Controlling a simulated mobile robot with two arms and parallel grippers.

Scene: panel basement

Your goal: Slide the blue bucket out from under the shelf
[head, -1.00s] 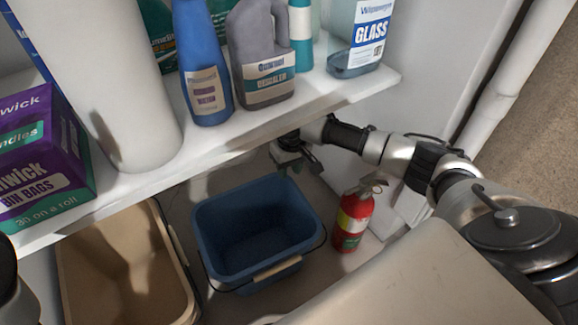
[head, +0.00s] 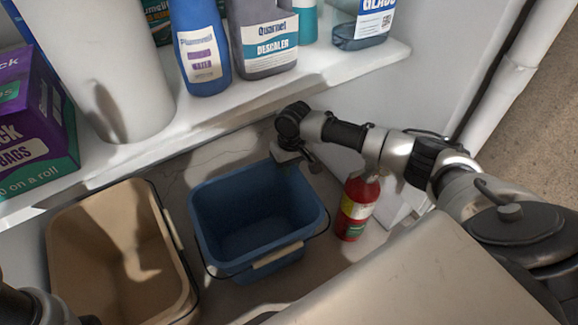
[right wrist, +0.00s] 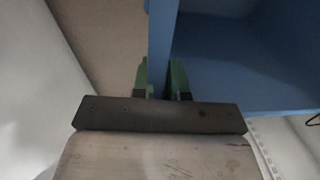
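The blue bucket (head: 215,225) stands on the floor below the white shelf, upright, with its wire handle and pale grip hanging at the front. My right gripper (head: 297,158) is at its far right rim in the head view. In the right wrist view, the green fingertips (right wrist: 161,78) lie close on either side of the bucket's wall (right wrist: 161,35), seemingly shut on it. The bucket looks empty. Part of my left arm shows at the bottom left of the head view, but its gripper is out of view.
A tan bin (head: 78,245) stands close on the left of the bucket. A red fire extinguisher (head: 356,207) stands close on the right, by the wall. The white shelf (head: 230,115) overhead holds bottles, a white cylinder (head: 105,70) and a purple box (head: 35,125).

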